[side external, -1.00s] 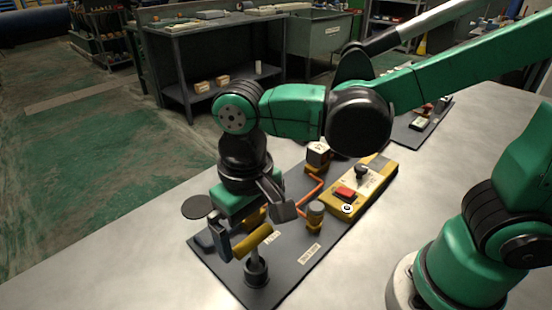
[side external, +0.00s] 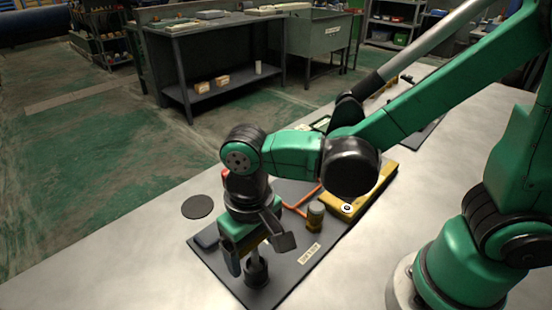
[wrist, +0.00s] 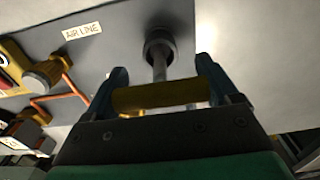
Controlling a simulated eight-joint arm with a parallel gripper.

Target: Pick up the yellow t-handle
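The yellow t-handle (wrist: 160,97) lies crosswise between my two fingers in the wrist view. Its grey shaft (wrist: 159,66) runs to a dark round holder (wrist: 160,44) on the grey mat. My gripper (wrist: 162,74) is lowered over the handle, with its blue fingers spread wide near the handle's two ends. I cannot tell whether the fingers touch the ends. In the side view, my gripper (side external: 249,258) hides most of the handle, and the dark holder (side external: 257,272) shows below it, still on the mat.
A yellow box (side external: 350,207) and a brass-coloured fitting (side external: 315,215) with orange tubing are on the dark mat (side external: 285,272). A dark disc (side external: 198,206) lies on the table beside the mat. The pale tabletop (side external: 130,265) at the front left is clear.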

